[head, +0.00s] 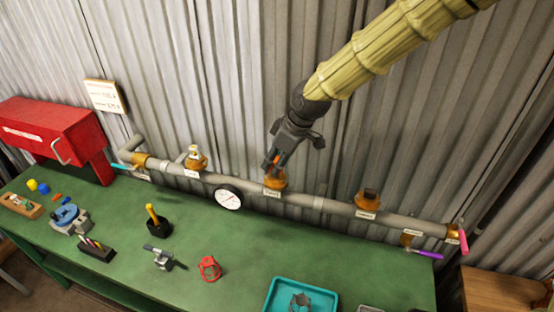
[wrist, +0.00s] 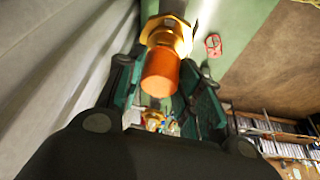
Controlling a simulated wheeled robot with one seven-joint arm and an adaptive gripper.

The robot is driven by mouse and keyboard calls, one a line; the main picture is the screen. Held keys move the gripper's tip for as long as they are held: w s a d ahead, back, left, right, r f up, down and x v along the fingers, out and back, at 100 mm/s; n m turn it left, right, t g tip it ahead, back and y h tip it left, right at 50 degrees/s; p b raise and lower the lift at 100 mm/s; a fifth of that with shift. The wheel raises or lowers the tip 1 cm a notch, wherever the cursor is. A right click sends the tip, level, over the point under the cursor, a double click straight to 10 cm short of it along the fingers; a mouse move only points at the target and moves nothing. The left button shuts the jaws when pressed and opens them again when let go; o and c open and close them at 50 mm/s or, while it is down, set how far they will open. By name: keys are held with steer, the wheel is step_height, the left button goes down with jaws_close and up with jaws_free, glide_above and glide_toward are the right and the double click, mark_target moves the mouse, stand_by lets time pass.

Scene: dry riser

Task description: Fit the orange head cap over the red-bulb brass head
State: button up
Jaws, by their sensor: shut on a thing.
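My gripper (head: 272,168) points down over the middle fitting on the grey pipe and is shut on the orange head cap (head: 276,159). In the wrist view the orange cap (wrist: 160,72) sits between the two fingers (wrist: 160,88), in line with a brass head (wrist: 170,36). The brass head (head: 275,182) also shows in the head view, right below the fingers. The cap's rim appears to meet the brass, but I cannot tell how far it is over the head. No red bulb is visible; the cap and fingers hide that spot.
Other brass fittings stand on the pipe to the left (head: 197,163) and right (head: 368,200). A red cage (head: 209,268), a teal tray (head: 300,283) and several tools lie on the green bench (head: 240,240). The corrugated wall is close behind.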

steer(key=shift+f, duration=0.6)
steer(key=o, duration=0.7)
steer(key=shift+o, duration=0.2)
steer(key=v, duration=1.2)
steer(key=shift+s, duration=0.1)
